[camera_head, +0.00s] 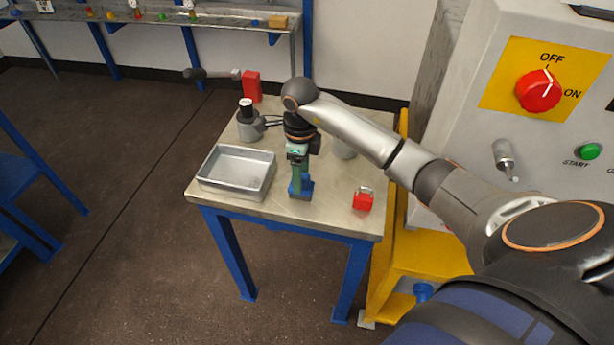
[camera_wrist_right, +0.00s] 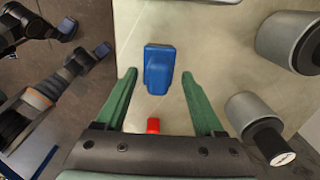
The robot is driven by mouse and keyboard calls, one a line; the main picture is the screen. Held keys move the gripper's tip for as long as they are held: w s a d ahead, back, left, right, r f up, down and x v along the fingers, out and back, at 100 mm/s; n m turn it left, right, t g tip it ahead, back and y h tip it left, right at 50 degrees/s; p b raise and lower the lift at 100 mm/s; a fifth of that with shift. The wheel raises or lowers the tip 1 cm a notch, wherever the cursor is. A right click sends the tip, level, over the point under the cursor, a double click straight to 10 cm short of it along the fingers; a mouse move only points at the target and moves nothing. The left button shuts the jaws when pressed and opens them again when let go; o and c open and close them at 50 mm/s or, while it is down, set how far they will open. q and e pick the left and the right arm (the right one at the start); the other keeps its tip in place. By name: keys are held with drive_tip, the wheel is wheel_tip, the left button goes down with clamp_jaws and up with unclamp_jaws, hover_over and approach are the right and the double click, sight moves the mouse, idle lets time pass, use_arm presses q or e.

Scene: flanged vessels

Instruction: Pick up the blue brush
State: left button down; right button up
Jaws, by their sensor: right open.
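The blue brush (camera_head: 301,189) stands on the table in front of the vessels. In the right wrist view the brush (camera_wrist_right: 158,66) shows between and a little beyond my fingertips. My right gripper (camera_head: 297,178) comes down over it from above. In the wrist view the green fingers of this gripper (camera_wrist_right: 159,75) are spread, with a gap to the brush on each side. Nothing is held. In the head view the gripper hides part of the brush. My left gripper cannot be made out.
A grey metal tray (camera_head: 231,192) lies left of the brush. A red padlock (camera_head: 362,200) stands to its right. A vessel with a black top (camera_head: 248,122) and another vessel (camera_head: 343,150) stand behind. The machine panel (camera_head: 555,95) rises at the right.

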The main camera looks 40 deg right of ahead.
drive_tip(key=shift+a+f, duration=0.1)
drive_tip(key=shift+f, duration=0.55)
drive_tip(key=shift+c, duration=0.2)
clamp_jaws()
